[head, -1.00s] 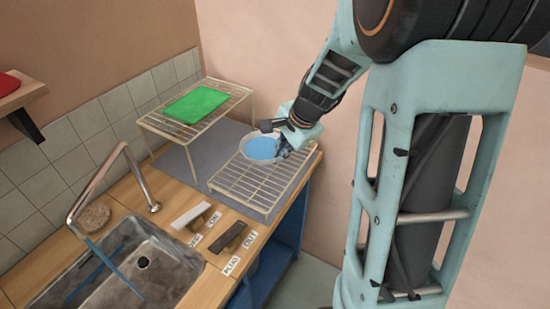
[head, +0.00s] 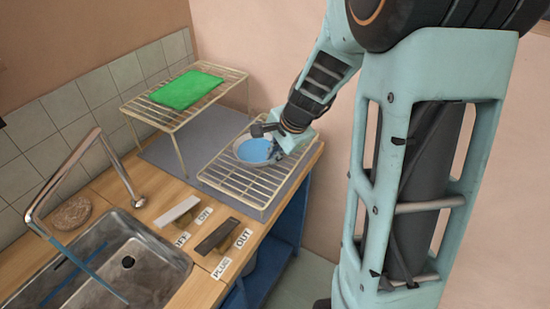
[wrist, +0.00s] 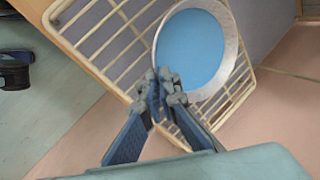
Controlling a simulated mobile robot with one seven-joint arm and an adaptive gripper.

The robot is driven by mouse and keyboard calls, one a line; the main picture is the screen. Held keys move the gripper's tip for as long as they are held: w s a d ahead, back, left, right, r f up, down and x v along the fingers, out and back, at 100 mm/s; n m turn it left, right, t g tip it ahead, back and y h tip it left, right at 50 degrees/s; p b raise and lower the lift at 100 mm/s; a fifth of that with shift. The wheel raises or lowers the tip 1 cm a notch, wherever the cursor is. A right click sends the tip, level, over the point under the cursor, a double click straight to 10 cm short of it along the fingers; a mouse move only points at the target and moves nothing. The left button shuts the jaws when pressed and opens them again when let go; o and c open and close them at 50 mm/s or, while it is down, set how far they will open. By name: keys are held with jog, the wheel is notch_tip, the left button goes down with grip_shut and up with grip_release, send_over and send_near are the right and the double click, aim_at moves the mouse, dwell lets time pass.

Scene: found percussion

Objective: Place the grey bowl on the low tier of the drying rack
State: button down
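The grey bowl (head: 239,157) has a pale rim and a blue inside. In the head view it is upright over the middle of the low tier of the drying rack (head: 228,182); I cannot tell whether it touches the wires. My gripper (head: 267,137) is at the bowl's far right side. In the wrist view my gripper (wrist: 165,87) has its fingertips close together at the near rim of the bowl (wrist: 235,50), apparently pinching it. The low tier's wires (wrist: 105,40) show behind and left of the bowl. The fingertips hide a bit of the rim.
A taller rack tier (head: 225,98) with a green cloth (head: 187,90) stands behind on a grey mat (head: 163,153). A sink (head: 150,275) with a faucet (head: 115,165) and labelled levers (head: 215,237) is at the left front. The low tier's front wires are bare.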

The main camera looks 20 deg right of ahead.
jog(key=shift+f, duration=0.15)
jog(key=c, duration=2.2)
grip_release()
jog(key=shift+o, duration=0.2)
jog(key=shift+r, duration=0.35)
jog(key=p+v, duration=0.1)
jog(key=v, duration=1)
jog(key=shift+r, duration=0.3)
jog(key=shift+s, duration=0.1)
